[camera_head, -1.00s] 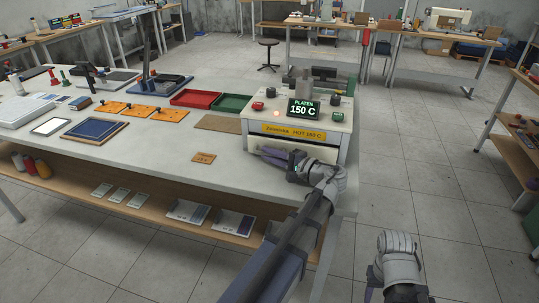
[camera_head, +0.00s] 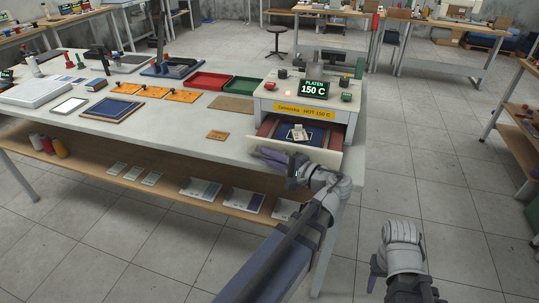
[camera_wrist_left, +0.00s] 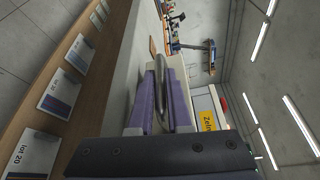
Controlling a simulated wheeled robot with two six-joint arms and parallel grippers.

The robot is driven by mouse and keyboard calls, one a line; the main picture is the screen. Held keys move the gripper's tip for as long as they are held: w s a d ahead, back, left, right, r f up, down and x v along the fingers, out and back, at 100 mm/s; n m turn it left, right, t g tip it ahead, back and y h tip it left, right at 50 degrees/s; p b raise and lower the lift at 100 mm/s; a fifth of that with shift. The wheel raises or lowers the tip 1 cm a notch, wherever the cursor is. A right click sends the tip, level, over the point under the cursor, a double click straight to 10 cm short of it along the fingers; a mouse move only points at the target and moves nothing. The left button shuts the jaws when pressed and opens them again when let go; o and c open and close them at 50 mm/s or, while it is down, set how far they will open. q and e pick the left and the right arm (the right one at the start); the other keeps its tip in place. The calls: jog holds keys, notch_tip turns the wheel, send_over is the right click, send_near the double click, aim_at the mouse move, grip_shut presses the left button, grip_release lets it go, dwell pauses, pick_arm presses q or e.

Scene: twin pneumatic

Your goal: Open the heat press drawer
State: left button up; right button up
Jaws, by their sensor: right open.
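The heat press (camera_head: 305,92) stands at the right end of the table, its display reading PLATEN 150 C. Its drawer (camera_head: 326,158) is pulled out toward me. Inside lie a blue framed panel and a small pale item (camera_head: 299,133). My left gripper (camera_head: 268,158) is at the drawer's front. In the left wrist view my left gripper (camera_wrist_left: 163,100) has its purple fingers on both sides of the curved grey drawer handle (camera_wrist_left: 163,75), shut on it. My right gripper (camera_head: 373,274) hangs open and empty over the floor at the lower right.
A yellow hot-surface label (camera_head: 304,111) is on the press front. A small orange plate (camera_head: 217,135), a brown board (camera_head: 232,103), and red (camera_head: 196,80) and green (camera_head: 243,85) trays lie left of the press.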

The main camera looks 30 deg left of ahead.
pick_arm(q)
jog(key=o, duration=0.4)
jog(key=shift+d, duration=0.1)
jog(key=d, duration=0.5)
jog(key=s+d, duration=0.1)
jog(key=d, duration=0.1)
jog(key=shift+d+r+p, duration=0.3)
jog(key=shift+p, duration=0.05)
jog(key=s+d+f+g+h, duration=0.1)
jog(key=s+d+f+h, duration=0.2)
jog(key=d+f+h, duration=0.45)
jog(key=s+d+f+g+h, duration=0.1)
jog(key=s+d+f+h, duration=0.3)
jog(key=f, duration=0.6)
jog(key=s+d+f+g+h, duration=0.1)
jog(key=d+h, duration=0.1)
jog(key=d, duration=0.3)
jog(key=s+d+f+h, duration=0.1)
jog(key=s+d+h, duration=0.1)
jog(key=d, duration=0.2)
jog(key=r+p, duration=1.2)
jog(key=shift+w+p, duration=0.3)
